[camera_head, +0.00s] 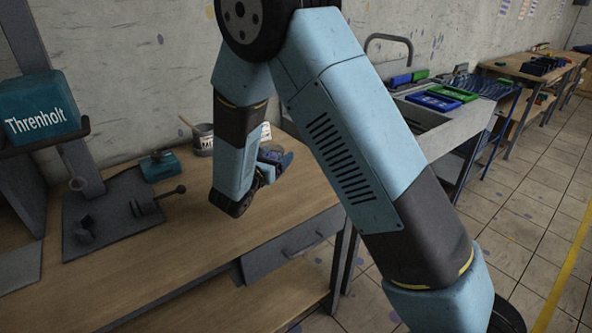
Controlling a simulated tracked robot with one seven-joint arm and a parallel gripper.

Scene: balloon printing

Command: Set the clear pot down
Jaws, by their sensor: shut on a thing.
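My gripper (276,158) shows as a dark and blue shape at the end of my arm, low over the back of the wooden bench, partly hidden behind my own links. It is shut on a pot. What I take for the clear pot (266,132) shows only as a small pale, lettered patch just above the gripper. Its base and the finger contact are hidden, so I cannot tell whether it touches the bench (190,228).
Another pot with lettering (203,138) stands by the wall, left of my gripper. Further left are a small teal device (159,165) and a dark press (100,215) with a lever. The bench front is clear. A grey sink unit (425,118) stands right.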

